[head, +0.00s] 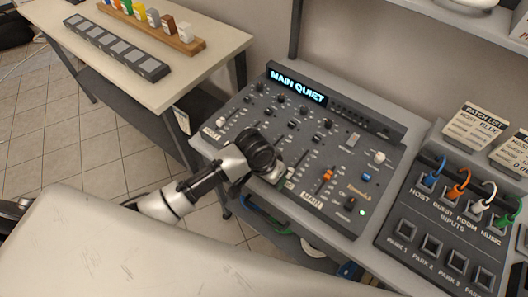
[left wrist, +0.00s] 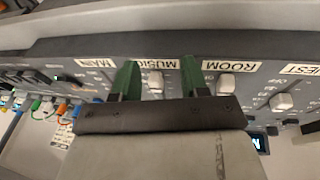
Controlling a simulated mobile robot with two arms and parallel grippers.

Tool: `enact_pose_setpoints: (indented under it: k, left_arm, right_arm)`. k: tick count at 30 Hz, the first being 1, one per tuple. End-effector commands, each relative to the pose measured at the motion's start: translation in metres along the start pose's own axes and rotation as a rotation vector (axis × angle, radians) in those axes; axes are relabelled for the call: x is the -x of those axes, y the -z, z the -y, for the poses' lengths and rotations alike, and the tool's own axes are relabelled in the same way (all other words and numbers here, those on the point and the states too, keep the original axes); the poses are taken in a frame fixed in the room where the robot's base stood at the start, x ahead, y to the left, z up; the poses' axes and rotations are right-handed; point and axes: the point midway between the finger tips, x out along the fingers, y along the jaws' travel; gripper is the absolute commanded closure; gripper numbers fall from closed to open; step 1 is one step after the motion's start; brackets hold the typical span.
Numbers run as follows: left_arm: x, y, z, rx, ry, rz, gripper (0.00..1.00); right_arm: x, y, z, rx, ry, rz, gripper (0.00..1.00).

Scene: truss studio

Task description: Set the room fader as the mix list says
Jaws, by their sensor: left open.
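The dark mixer (head: 345,140) stands on the desk, its display reading "MAIN QUIET". My left gripper (head: 272,170) is over its lower middle and hides some faders in the head view. In the left wrist view the panel appears upside down. There my open gripper (left wrist: 158,72) has its green fingers on either side of the white music fader cap (left wrist: 155,82). The white room fader cap (left wrist: 226,84), below the ROOM label (left wrist: 231,65), is just right of the right finger, outside the jaws. Contact cannot be told. My right gripper is not in view.
A card at the right edge (head: 514,152) is cut off and shows "0 dB"; a patch list card (head: 475,128) stands beside it. The patch box (head: 455,225) with coloured cables is right of the mixer. The guest fader cap (left wrist: 282,101) and orange main fader (head: 328,175) are nearby.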

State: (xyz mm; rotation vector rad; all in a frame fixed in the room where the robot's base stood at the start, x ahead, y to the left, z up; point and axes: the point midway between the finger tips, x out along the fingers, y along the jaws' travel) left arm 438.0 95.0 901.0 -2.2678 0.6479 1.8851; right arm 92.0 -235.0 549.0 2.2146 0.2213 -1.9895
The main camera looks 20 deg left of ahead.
Motion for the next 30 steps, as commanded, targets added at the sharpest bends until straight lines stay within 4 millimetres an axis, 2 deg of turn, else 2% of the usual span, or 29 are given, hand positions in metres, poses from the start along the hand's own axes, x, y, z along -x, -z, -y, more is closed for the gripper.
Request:
enact_pose_setpoints:
  k: [1, 3, 9, 12, 16, 22, 30]
  left_arm:
    - [0.011, 0.014, 0.004, -0.015, 0.015, 0.013, 0.55]
    - [0.026, 0.028, 0.009, -0.028, 0.035, 0.049, 0.55]
    - [0.067, 0.061, 0.042, -0.002, 0.127, 0.16, 0.55]
    - [0.082, 0.07, 0.056, 0.025, 0.162, 0.194, 0.55]
    - [0.09, 0.075, 0.064, 0.046, 0.181, 0.215, 0.55]
    - [0.074, 0.071, 0.068, 0.05, 0.183, 0.222, 0.55]
    - [0.024, 0.06, 0.077, 0.049, 0.183, 0.22, 0.55]
  right_arm:
    - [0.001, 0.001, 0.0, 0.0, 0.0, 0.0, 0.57]
    - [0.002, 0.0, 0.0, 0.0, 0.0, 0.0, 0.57]
    - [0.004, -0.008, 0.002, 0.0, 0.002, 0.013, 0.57]
    - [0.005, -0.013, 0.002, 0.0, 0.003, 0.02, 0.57]
    - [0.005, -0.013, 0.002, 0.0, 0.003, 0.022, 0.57]
    - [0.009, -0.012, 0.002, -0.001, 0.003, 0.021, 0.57]
    - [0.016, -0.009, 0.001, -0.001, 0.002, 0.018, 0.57]
